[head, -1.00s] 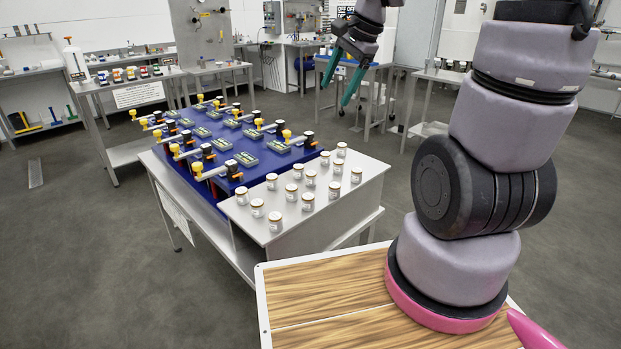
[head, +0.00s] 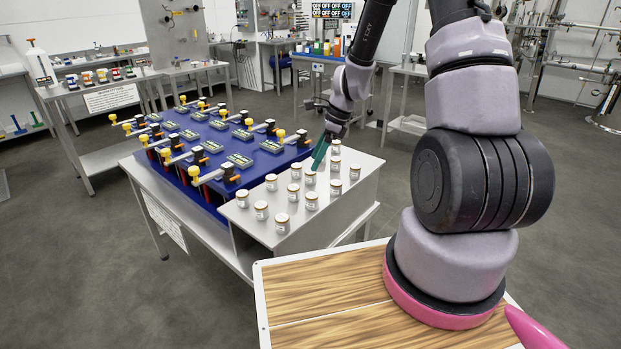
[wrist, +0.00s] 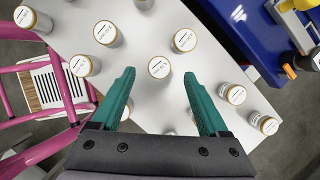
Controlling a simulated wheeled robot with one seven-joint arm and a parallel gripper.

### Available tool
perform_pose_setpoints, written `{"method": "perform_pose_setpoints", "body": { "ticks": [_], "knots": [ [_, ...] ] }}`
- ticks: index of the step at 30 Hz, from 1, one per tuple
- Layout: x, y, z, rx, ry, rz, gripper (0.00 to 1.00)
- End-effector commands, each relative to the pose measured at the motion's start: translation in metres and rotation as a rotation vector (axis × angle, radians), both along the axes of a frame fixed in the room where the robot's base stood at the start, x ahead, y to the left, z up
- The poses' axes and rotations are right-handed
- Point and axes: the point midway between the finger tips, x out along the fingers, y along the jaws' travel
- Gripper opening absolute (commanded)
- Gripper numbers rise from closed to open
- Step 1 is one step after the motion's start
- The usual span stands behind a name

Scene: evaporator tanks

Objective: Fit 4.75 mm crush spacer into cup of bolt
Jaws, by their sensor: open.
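Several small white jars with tan-rimmed lids stand upright on the light grey shelf top (head: 330,215). Their lid labels are too small to read, so I cannot tell which is the 4.75 mm crush spacer. My gripper (head: 318,158) is over the far part of the jar group, teal fingers pointing down. In the wrist view my gripper (wrist: 160,76) is open and empty, with one jar (wrist: 158,67) showing between the fingertips. Other jars stand around it, one (wrist: 184,40) beyond and one (wrist: 232,94) to the right. I cannot make out a bolt cup.
A blue bench top (head: 215,150) left of the jars carries several yellow-knobbed levers (head: 195,172) and small green-topped units (head: 240,160). A wood-topped surface (head: 320,290) lies in front. A side table (head: 100,88) with small coloured containers stands at left. Grey floor is open around.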

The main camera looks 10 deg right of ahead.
Motion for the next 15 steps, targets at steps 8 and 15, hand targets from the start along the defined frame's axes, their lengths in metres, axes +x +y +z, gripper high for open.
{"method": "perform_pose_setpoints", "body": {
  "ticks": [8,15],
  "knots": [
    [0.001,0.008,-0.028,0.002,0.004,0.000,0.78],
    [0.004,0.018,-0.052,0.001,0.000,0.001,0.78]
  ]
}}
